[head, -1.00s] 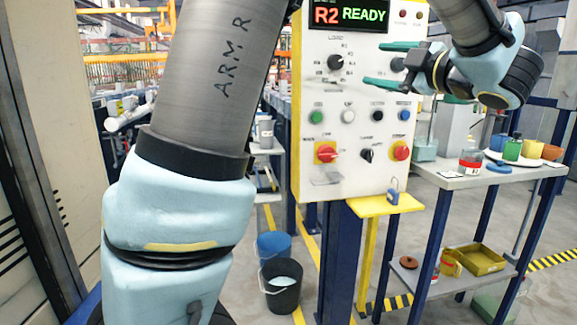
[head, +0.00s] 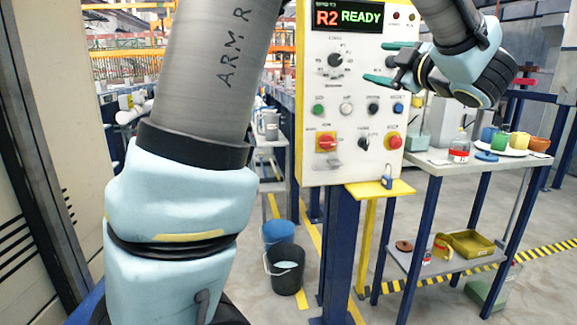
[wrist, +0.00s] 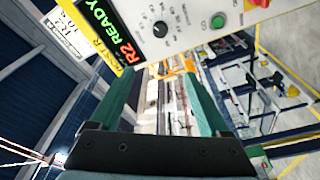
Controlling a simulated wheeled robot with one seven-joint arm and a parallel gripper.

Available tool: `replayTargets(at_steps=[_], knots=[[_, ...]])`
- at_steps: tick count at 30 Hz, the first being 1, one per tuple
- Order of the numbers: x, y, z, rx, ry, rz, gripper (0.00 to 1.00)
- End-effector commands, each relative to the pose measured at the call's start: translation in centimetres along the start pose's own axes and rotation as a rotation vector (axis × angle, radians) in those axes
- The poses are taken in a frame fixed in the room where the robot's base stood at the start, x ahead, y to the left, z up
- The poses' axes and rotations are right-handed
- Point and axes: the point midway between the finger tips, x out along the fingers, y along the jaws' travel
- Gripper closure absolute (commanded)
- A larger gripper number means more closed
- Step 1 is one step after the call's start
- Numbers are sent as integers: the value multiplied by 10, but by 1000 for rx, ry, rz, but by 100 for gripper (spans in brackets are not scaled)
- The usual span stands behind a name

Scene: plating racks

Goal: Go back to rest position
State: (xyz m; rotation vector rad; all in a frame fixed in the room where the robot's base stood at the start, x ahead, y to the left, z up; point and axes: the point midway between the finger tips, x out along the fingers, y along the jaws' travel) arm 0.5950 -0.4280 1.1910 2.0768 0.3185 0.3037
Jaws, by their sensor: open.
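My gripper (head: 388,66) is at the upper right in the head view, in front of the right part of the control panel (head: 327,105). Its two green fingers are spread apart with nothing between them. In the wrist view the fingers (wrist: 157,92) point away from the camera, open and empty. The panel's display reads "R2 READY". Below it are a black dial, a row of small round knobs and buttons, and two red switches on yellow. The gripper and arm hide part of the panel's right side. I cannot tell whether the fingers touch the panel.
A metal table (head: 440,167) at the right holds a jar (head: 459,148), coloured cups and a plate. Its lower shelf carries a yellow tray (head: 470,243). A black bucket (head: 285,270) and a blue bucket (head: 277,232) stand left of the panel's post.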

Motion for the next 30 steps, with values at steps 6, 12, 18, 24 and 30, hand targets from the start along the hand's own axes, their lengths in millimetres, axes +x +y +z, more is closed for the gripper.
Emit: replayTargets(at_steps=[6, 12, 18, 24, 30], knots=[[32, -1, 9, 77, -122, 62, 20], [64, -18, 22, 218, -310, 118, 20], [83, -89, 28, 499, -641, 109, 20], [55, -208, -5, 806, -1029, -40, 20], [-3, -308, -72, 1015, -1359, -257, 20]])
